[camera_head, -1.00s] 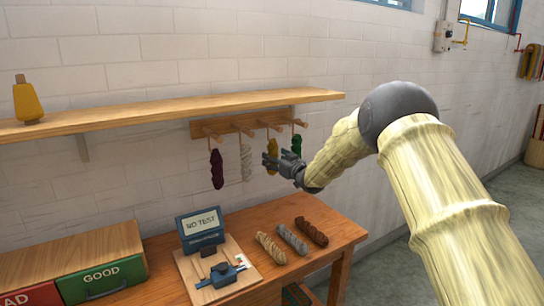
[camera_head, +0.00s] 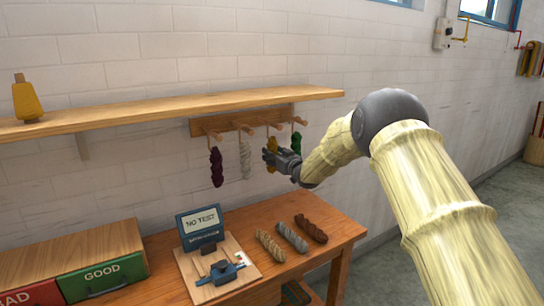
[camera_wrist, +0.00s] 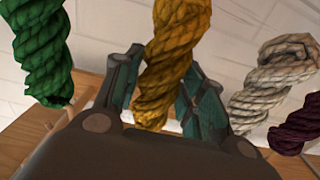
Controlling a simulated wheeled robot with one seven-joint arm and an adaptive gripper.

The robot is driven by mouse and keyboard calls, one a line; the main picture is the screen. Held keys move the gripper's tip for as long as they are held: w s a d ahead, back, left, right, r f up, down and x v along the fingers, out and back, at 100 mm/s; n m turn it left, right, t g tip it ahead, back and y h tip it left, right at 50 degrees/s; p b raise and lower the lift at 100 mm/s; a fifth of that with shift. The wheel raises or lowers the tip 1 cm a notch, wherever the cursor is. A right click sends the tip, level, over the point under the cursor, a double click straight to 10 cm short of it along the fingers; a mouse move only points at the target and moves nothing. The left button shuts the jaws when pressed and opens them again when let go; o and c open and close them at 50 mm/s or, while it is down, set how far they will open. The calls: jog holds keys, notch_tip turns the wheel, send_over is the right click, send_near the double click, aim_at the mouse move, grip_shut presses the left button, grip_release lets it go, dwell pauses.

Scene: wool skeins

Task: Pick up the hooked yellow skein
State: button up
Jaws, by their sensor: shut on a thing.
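The yellow skein (camera_wrist: 172,60) hangs in the middle of the wrist view, between my gripper's two fingers. My gripper (camera_wrist: 165,90) is shut on it, one finger on each side. In the head view the yellow skein (camera_head: 271,146) shows only in part, below the peg rack (camera_head: 243,122), with the rest behind my gripper (camera_head: 268,157). Its loop at the peg is too small to make out clearly.
The green skein (camera_head: 296,143) hangs close to the right of my gripper. The white skein (camera_head: 245,160) and the dark purple skein (camera_head: 216,167) hang to the left. A wooden shelf (camera_head: 170,110) runs above. Several skeins and a test device (camera_head: 222,273) lie on the table below.

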aim_at(275, 147)
jog(key=shift+r+b, duration=0.45)
jog(key=shift+r, duration=1)
jog(key=shift+s+r, duration=0.15)
jog(key=shift+r, duration=0.15)
jog(key=s+r+b, duration=0.1)
jog(key=s+b, duration=0.2)
jog(key=s, duration=1.2)
jog(key=shift+s+r, duration=0.3)
jog(key=shift+s, duration=0.05)
jog(key=shift+a, duration=0.2)
jog(key=shift+s+a+b, duration=0.15)
jog(key=shift+s+a, duration=0.35)
jog(key=shift+a, duration=0.2)
jog(key=shift+s+a+b, duration=0.15)
jog(key=shift+s+a, duration=0.3)
jog(key=shift+a, duration=0.2)
jog(key=v, duration=1.4)
jog(key=shift+b, duration=0.45)
